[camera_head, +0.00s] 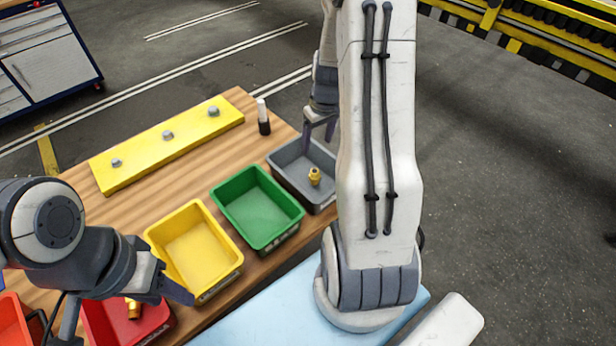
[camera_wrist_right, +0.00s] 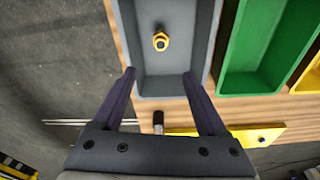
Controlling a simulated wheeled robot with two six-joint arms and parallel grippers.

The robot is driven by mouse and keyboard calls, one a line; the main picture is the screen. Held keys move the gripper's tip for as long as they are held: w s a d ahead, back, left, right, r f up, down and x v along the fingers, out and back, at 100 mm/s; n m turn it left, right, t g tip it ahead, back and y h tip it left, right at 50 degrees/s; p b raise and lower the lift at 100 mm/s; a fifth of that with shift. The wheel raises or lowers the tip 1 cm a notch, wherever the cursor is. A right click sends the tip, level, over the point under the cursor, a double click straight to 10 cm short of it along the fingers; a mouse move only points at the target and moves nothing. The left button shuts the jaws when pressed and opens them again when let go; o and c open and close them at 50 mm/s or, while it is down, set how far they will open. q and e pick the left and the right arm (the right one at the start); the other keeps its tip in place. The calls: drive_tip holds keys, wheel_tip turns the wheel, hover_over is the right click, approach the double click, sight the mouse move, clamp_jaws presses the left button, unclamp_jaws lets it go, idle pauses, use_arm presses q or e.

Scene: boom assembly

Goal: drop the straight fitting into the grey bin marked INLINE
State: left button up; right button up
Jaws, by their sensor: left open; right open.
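A brass fitting (camera_head: 315,176) lies inside the grey bin (camera_head: 286,160) at the right end of the row of bins. It also shows in the right wrist view (camera_wrist_right: 160,41), on the floor of the grey bin (camera_wrist_right: 203,45). My right gripper (camera_head: 319,130) is open and empty at the far side of the grey bin, its fingers apart and not touching the fitting. It shows in the right wrist view (camera_wrist_right: 160,80). My left gripper (camera_head: 180,296) is over the red and yellow bins at the lower left; it is open. No bin marking is readable.
A green bin (camera_head: 281,243), a yellow bin (camera_head: 235,262) and a red bin (camera_head: 97,322) line the wooden table (camera_head: 75,207). Another brass fitting (camera_head: 133,308) lies in the red bin. A yellow bar (camera_head: 140,172) with bolts and a dark-and-white bottle (camera_head: 263,118) stand behind.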

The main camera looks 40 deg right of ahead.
wheel_tip(320, 180, up, 8)
drive_tip(key=s+b, duration=0.1)
drive_tip(key=shift+f, duration=0.15)
drive_tip(key=s+a+n+y+b, duration=0.1)
drive_tip(key=s+a+n+b, duration=0.2)
drive_tip(key=a, duration=1.8)
drive_tip(key=s+a+f+n+g+b, duration=0.1)
drive_tip(key=s+a+n, duration=0.4)
drive_tip(key=s+a, duration=0.8)
drive_tip(key=s, duration=0.3)
drive_tip(key=shift+s+g, duration=0.3)
drive_tip(key=shift+g, duration=0.1)
